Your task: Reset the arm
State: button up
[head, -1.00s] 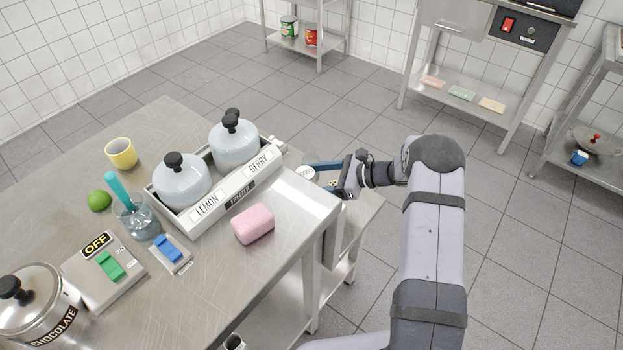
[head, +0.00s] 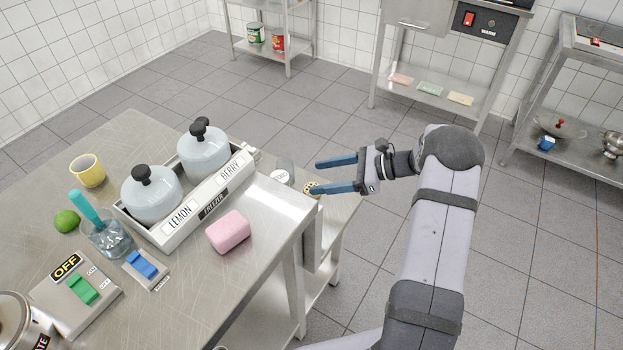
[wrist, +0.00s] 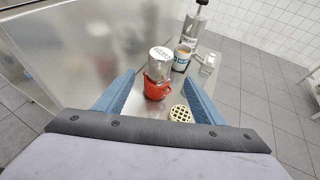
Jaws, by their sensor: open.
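My gripper (head: 337,174) is open, its two blue fingers spread with nothing between them. In the head view it hangs in the air to the right of the steel table (head: 276,248). In the wrist view its fingers (wrist: 158,95) point toward a small surface beyond them. On that surface stand a red cup (wrist: 156,88) with a metal can (wrist: 160,62) on or just behind it, and a round cream waffle-like piece (wrist: 181,114). I cannot tell whether the can rests in the cup.
The table holds a tray with two lidded pots (head: 152,194), a pink sponge (head: 228,232), a switch box (head: 75,290), a blue switch (head: 142,264), a glass (head: 108,240), a lime (head: 67,221) and a yellow cup (head: 88,170). Open floor (head: 510,260) lies to the right.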

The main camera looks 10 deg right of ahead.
jog(key=shift+s+d+r, duration=0.15)
jog(key=shift+d, duration=0.2)
jog(key=s+a+r+n+g+h+p, duration=0.1)
jog(key=s+r+n+g+h+p, duration=0.2)
jog(key=s+r+n+h+p, duration=1.15)
jog(key=s+a+n+g+y, duration=0.2)
jog(key=s+n, duration=0.6)
jog(key=s, duration=0.5)
jog(key=shift+s+a+r+p, duration=0.2)
jog(key=shift+a+r+p, duration=0.05)
jog(key=shift+r+p, duration=0.05)
